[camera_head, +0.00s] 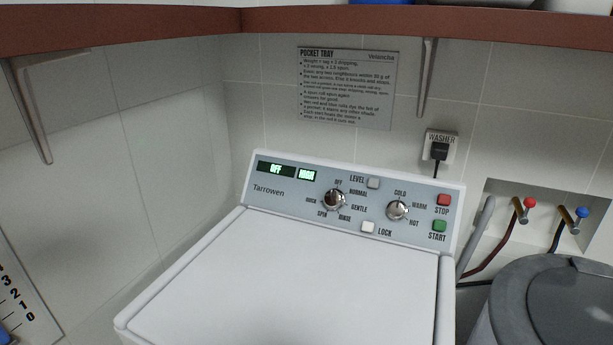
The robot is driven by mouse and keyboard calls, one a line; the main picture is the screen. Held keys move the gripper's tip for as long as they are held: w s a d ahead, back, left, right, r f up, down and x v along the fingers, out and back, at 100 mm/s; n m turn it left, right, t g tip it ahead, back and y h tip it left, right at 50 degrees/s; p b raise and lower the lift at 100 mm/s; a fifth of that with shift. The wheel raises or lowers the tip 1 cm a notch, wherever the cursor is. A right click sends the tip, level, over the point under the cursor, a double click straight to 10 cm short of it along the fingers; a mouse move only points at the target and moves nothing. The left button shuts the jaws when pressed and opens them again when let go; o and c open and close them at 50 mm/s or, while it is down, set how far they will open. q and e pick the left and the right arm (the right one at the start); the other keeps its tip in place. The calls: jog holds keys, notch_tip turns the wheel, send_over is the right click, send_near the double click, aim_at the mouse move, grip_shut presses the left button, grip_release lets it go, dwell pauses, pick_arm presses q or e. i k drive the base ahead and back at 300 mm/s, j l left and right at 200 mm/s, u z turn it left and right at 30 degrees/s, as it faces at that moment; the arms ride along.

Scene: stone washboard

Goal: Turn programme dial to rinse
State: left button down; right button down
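The dial's pointer is too small to read for certain. The left display (276,169) seems to read OFF in green. The washer's white lid (300,270) is shut. Neither of my grippers is in view.
A second silver knob (397,211) has temperature labels. Red STOP (443,200) and green START (439,226) buttons are at the panel's right. A brown shelf (420,22) with brackets runs above. A grey lidded bin (550,305) stands at the right. The space before the panel is clear.

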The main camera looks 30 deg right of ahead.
aim_at(335, 199)
jog(key=k+z, duration=0.1)
jog(key=z, duration=0.3)
jog(key=k+z, duration=0.1)
jog(key=z, duration=0.25)
jog(key=k+l+z, duration=0.1)
jog(key=z, duration=0.3)
